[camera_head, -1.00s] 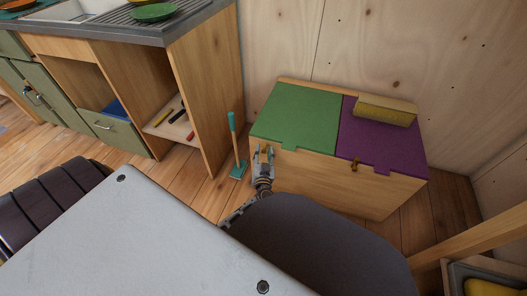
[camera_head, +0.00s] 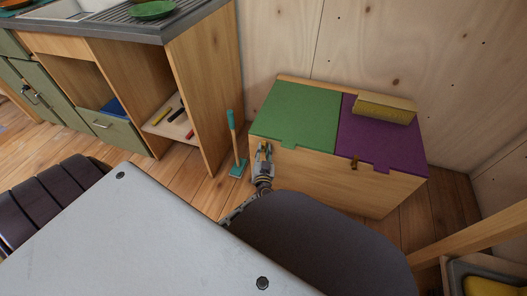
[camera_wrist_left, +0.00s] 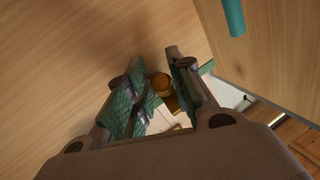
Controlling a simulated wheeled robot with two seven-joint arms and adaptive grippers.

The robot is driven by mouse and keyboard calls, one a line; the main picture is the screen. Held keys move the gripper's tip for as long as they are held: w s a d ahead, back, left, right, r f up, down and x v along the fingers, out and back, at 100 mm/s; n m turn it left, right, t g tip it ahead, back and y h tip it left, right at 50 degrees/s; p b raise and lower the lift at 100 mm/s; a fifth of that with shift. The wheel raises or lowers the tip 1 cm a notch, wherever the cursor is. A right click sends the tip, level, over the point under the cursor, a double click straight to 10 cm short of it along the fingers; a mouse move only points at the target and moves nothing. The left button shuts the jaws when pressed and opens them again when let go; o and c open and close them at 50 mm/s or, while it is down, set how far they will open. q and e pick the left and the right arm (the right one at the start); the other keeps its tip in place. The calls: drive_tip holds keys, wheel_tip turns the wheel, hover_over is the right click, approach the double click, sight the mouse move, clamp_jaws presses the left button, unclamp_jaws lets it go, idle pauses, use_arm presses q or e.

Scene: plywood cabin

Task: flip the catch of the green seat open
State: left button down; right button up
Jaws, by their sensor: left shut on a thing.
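The green seat (camera_head: 298,112) is a flat lid lying down on the left half of the wooden bench box. Its brass catch (camera_wrist_left: 162,85) shows in the left wrist view between my fingers. In the head view my left gripper hides most or all of it. My left gripper (camera_head: 265,150) is at the box's front, just below the green seat's front edge. It is shut on the catch; its fingers also show in the left wrist view (camera_wrist_left: 160,98). My right gripper is not in view.
The purple seat (camera_head: 381,140) is beside the green one, with its own brass catch (camera_head: 354,163) and a yellow block (camera_head: 386,109) on top. A teal-headed tool (camera_head: 236,170) stands left of the bench by the kitchen unit (camera_head: 207,97). A dark rounded seat (camera_head: 315,235) is nearer.

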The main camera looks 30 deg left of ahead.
use_arm(q)
drive_tip(key=shift+a+f+y+p, duration=0.1)
drive_tip(key=shift+a+y+p, duration=0.1)
drive_tip(key=shift+y+p, duration=0.1)
drive_tip(key=shift+t, duration=0.3)
drive_tip(key=shift+f+n+b, duration=0.2)
drive_tip(key=shift+n+b, duration=0.1)
drive_tip(key=shift+b, duration=0.1)
drive_tip(key=shift+t, duration=0.3)
drive_tip(key=c, duration=1.3)
unclamp_jaws()
drive_tip(key=shift+a, duration=0.1)
drive_tip(key=shift+c, duration=0.2)
drive_tip(key=shift+d, duration=0.2)
